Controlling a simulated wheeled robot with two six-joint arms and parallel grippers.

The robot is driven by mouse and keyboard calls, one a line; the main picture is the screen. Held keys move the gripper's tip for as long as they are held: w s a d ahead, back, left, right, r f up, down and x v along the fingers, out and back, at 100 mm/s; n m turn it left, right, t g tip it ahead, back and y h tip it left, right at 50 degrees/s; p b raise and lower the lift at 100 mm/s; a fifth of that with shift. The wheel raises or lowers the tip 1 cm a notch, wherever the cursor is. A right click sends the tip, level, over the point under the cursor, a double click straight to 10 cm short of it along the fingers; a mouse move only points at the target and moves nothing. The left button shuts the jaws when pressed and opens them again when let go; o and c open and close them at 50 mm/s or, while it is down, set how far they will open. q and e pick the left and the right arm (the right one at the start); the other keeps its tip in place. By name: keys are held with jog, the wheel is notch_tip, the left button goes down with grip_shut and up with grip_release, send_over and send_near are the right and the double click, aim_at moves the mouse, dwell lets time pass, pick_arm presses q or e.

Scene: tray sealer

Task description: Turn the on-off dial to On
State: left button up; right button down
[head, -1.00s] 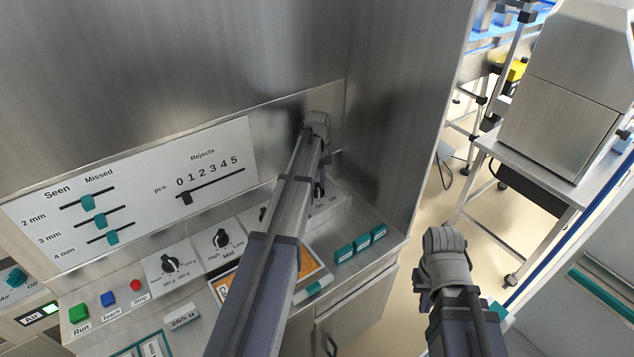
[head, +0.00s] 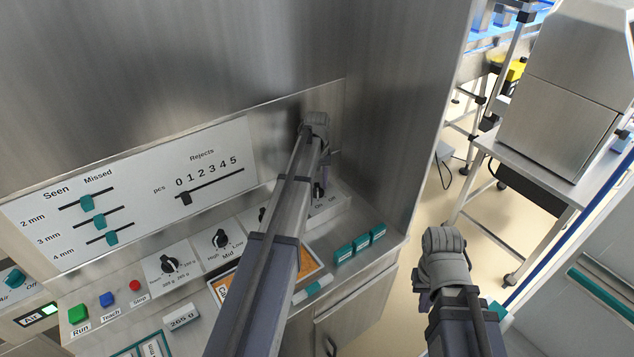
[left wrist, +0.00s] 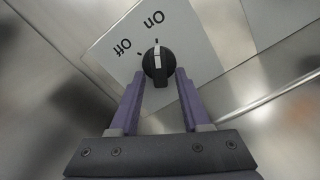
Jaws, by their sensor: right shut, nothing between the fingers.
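The on-off dial (left wrist: 158,66) is a black round knob with a white pointer line, on a light plate marked Off and On. In the left wrist view its pointer lines up with the tick at On. The dial also shows partly in the head view (head: 318,191), behind my left arm. My left gripper (left wrist: 159,76) is open, with one purple finger on each side of the dial and small gaps seen beside the knob. In the head view my left gripper (head: 323,165) is mostly hidden by its own wrist. My right gripper (head: 436,285) is shut and empty, away from the panel.
Other knobs (head: 220,239), sliders (head: 94,220) and push buttons (head: 107,299) are on the panel to the left. A steel wall (head: 400,110) rises behind.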

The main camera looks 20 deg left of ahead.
aim_at(317, 184)
dwell(0.3)
pick_arm(q)
notch_tip(317, 184, up, 8)
jog(key=p, duration=0.8)
jog(key=shift+f, duration=0.15)
jog(key=s+d+m, duration=0.3)
jog(key=s+d, duration=0.6)
jog(key=s+d+m, duration=0.3)
jog(key=s+d, duration=0.6)
jog(key=s+d+m+y, duration=0.1)
jog(key=s+d+m, duration=0.2)
jog(key=s+d, duration=0.6)
jog(key=shift+s+d+m, duration=0.3)
jog(key=shift+d, duration=0.25)
